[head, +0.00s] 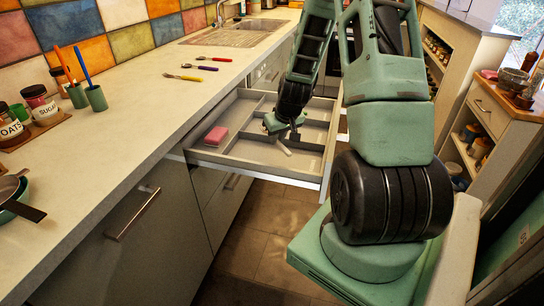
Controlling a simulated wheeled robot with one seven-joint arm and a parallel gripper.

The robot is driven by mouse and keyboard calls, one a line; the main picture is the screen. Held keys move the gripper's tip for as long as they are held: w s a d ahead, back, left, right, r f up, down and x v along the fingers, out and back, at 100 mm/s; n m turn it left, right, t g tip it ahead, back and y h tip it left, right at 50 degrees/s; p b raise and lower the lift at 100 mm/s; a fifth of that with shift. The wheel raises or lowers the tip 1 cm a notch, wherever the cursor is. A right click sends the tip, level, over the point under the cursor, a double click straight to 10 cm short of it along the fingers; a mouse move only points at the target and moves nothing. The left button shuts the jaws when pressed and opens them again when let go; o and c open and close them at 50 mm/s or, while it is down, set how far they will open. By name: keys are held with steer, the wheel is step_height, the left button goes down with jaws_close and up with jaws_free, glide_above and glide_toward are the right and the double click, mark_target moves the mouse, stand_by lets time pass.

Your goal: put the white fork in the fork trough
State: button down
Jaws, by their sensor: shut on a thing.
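My gripper (283,131) is over the open drawer (254,171), pointing down. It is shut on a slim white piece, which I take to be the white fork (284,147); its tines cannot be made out. The fork slants below the fingers over the right part of the drawer. I cannot tell whether it touches the drawer floor. Grey dividers split the drawer into several troughs. Which one is the fork trough cannot be told from here, and my gripper and arm hide part of the drawer's middle and back.
A pink sponge (215,136) lies in the drawer's left compartment. Red (213,59), purple (202,68) and yellow-handled (183,77) cutlery lies on the pale counter (137,112). Green cups (96,98) and jars stand at the left. A wooden-topped cabinet (500,102) stands right.

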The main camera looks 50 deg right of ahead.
mark_target(276, 160)
steer(key=shift+f, duration=3.5)
steer(key=shift+f, duration=0.15)
steer(key=c, duration=1.4)
jaws_free()
steer(key=shift+a, duration=0.1)
steer(key=shift+c, duration=0.2)
